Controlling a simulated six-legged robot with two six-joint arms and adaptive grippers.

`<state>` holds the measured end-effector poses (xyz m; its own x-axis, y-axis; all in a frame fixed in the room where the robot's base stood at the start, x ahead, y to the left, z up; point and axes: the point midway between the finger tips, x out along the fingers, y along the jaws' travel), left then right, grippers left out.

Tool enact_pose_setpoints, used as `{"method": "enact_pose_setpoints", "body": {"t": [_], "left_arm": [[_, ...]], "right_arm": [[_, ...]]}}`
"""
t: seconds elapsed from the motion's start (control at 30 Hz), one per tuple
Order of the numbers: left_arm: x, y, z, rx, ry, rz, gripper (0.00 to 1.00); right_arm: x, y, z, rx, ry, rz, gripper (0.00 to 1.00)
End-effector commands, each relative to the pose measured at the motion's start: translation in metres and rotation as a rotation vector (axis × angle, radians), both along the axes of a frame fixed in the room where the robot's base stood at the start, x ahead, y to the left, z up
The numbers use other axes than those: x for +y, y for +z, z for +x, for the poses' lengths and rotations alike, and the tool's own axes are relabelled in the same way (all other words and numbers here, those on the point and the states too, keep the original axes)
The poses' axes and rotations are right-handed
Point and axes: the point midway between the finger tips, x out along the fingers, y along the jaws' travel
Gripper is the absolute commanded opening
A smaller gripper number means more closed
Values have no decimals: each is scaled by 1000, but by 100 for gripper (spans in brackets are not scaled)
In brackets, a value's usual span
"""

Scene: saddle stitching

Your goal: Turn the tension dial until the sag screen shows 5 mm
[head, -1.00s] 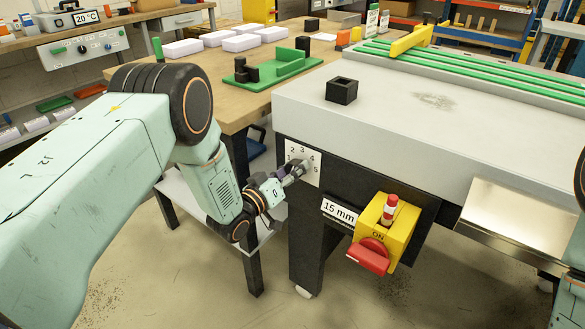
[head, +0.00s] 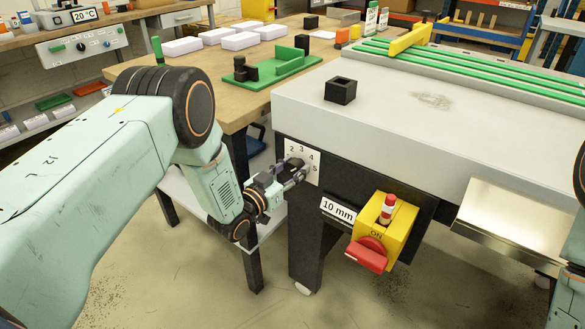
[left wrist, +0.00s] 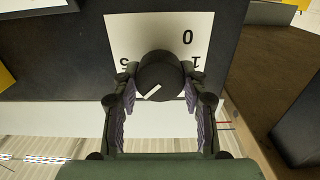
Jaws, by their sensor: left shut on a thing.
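The tension dial is a round dark knob with a white pointer mark (left wrist: 160,70), on a white numbered plate (head: 291,147). In the left wrist view the plate's digits look upside down and the pointer slants to the lower left. My left gripper (head: 299,172) is shut on the dial; in the left wrist view its fingers (left wrist: 160,88) hold the knob from both sides. In the head view the gripper hides the dial. The sag screen (head: 338,209) reads 10 mm. My right gripper is out of view.
A yellow switch box (head: 397,221) with a red knob (head: 367,255) sticks out right of the screen. The grey machine top (head: 400,110) carries a black square block (head: 340,90). A wooden bench (head: 215,82) stands behind to the left.

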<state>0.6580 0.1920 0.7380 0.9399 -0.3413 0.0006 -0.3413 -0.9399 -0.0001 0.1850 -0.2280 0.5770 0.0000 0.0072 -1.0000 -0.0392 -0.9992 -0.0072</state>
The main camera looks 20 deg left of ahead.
Motion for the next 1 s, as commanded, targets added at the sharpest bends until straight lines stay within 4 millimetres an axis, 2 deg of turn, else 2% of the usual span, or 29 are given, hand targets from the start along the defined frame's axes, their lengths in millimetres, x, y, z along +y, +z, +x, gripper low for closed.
{"method": "enact_pose_setpoints", "body": {"t": [0.3, 0.33, 0.57, 0.87, 1.0], "left_arm": [[0, -2, -1, 4, -1, 1, 12], [0, -2, -1, 4, -1, 1, 46], [0, -1, 0, 2, 0, 1, 65], [0, 0, 0, 1, 0, 0, 66], [4, -1, -8, 3, 2, 0, 66]], "right_arm": [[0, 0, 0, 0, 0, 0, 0], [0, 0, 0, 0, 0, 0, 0], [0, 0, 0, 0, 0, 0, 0], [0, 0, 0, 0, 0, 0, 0], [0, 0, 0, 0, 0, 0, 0]]}}
